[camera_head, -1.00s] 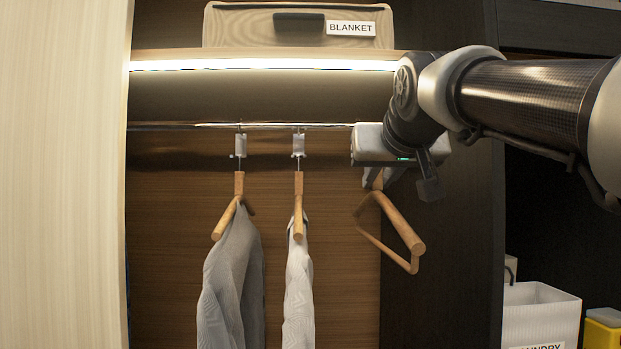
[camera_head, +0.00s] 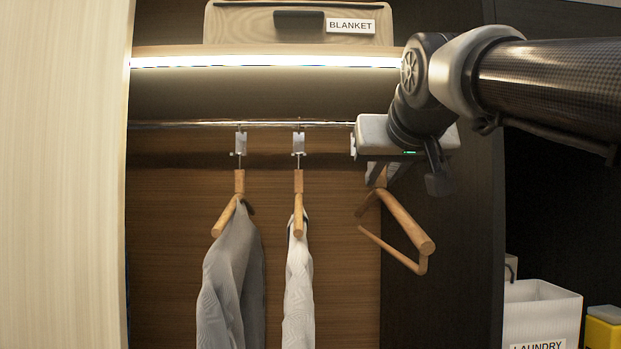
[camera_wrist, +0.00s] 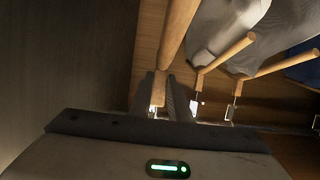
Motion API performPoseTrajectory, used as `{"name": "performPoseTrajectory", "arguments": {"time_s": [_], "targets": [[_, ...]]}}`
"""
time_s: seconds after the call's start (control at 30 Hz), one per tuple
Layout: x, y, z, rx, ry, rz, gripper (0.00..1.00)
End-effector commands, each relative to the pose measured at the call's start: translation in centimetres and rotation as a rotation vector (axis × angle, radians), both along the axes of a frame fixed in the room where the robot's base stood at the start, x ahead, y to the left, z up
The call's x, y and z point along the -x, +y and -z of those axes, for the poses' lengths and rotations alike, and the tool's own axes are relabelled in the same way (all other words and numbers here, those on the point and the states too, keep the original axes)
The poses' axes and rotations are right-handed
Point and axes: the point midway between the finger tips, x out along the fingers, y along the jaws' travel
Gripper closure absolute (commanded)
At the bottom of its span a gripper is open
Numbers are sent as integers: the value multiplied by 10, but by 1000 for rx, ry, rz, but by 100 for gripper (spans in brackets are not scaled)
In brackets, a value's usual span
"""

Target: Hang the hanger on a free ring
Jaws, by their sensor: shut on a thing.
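My gripper (camera_head: 377,178) is at the right end of the closet rail, shut on the neck of a bare wooden hanger (camera_head: 405,218). The hanger hangs below the fingers, turned partly towards the head camera; its top is hidden by the gripper. In the wrist view the fingers (camera_wrist: 171,92) close around the neck of the hanger (camera_wrist: 178,38). Two ring holders on the rail, a left one (camera_head: 240,145) and a middle one (camera_head: 299,145), each bear a clothed hanger. Whether a ring is behind my gripper, I cannot tell.
A grey garment (camera_head: 231,285) and a pale garment (camera_head: 298,290) hang left of my gripper. The rail (camera_head: 185,125) runs under a lit shelf with a blanket box (camera_head: 230,25). A dark panel (camera_head: 450,270) stands close on the right, with a laundry bin (camera_head: 540,315) beyond.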

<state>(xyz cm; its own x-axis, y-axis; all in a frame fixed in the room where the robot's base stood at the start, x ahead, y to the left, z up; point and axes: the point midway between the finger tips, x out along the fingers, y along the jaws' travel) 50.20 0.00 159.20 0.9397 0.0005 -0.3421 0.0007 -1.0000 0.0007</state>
Motion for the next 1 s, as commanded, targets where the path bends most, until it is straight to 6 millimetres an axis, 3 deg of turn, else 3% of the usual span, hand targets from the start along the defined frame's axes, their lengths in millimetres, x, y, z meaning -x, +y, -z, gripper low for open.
{"name": "performPoseTrajectory", "arguments": {"time_s": [1.0], "targets": [[45, 0, 0, -1, 0, 0, 100]]}}
